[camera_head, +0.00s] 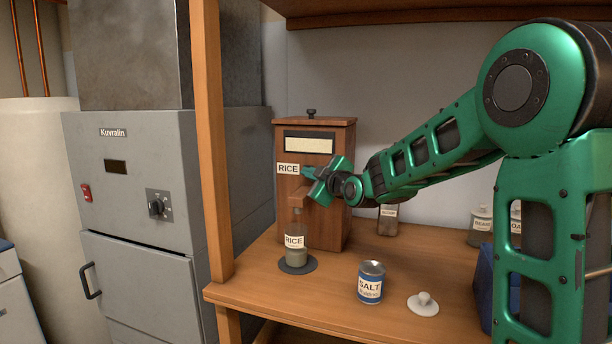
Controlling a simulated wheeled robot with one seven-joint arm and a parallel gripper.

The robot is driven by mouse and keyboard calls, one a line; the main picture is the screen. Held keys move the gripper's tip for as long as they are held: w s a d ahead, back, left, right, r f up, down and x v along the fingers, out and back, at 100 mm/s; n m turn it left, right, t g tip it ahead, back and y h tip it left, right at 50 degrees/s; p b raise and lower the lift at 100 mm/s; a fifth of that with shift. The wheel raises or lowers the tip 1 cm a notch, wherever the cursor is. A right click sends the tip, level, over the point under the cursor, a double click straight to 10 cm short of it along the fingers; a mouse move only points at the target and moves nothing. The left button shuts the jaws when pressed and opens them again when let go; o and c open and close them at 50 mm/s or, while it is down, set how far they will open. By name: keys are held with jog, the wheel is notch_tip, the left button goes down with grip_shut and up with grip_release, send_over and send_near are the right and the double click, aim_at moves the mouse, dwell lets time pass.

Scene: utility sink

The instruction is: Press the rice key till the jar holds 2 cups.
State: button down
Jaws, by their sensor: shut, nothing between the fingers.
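A wooden rice dispenser (314,226) stands at the back of the shelf, with a RICE label (288,169) and a pale window (310,145) near its top. The rice jar (296,255), labelled RICE, stands on a dark round mat (285,270) below the dispenser's spout. Its lower part holds a greenish-grey fill; I cannot read a cup level. My gripper (308,184) is shut and empty, at the dispenser's front just right of the RICE label. The rice key is hidden or cannot be told apart behind the gripper; I cannot tell if the fingers touch it.
A SALT can (370,284) and a white lid with a knob (423,304) sit at the front of the shelf. Labelled jars (481,222) stand at the back right. A wooden post (209,140) rises at the left, beside a grey Kuvralin cabinet (135,190).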

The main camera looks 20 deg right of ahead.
dwell(0.3)
jog(key=shift+s+a, duration=0.45)
jog(key=shift+s, duration=0.2)
jog(key=shift+s+a, duration=0.75)
jog(key=shift+s, duration=0.3)
jog(key=shift+s+a, duration=0.75)
jog(key=shift+s, duration=0.25)
